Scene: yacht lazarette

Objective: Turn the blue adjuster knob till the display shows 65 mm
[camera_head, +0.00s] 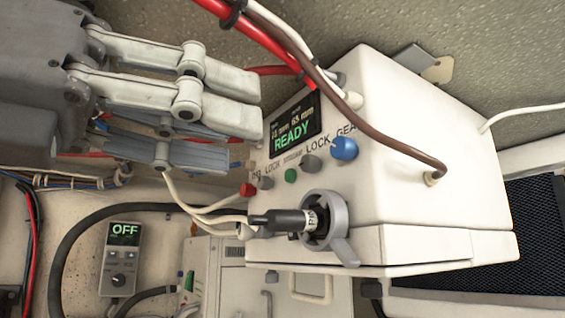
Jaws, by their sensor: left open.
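The blue adjuster knob (344,148) sits on the front panel of a tilted white box (410,140), at the right end of a row of controls, under the label GEAR. The display (296,124) above the row shows READY in green, with two small mm readings over it. The right reading looks like 65 mm; the left one is too small to read surely. My left gripper (238,122) comes in from the left, open and empty, its fingertips just left of the display and apart from the knob. My right gripper is not in view.
A grey ring-shaped fitting (325,222) with a black plug juts out below the knob. Red, white and brown cables (385,135) cross over the box. Red and green buttons (291,176) lie left of the knob. A small unit (118,258) reading OFF is at lower left.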

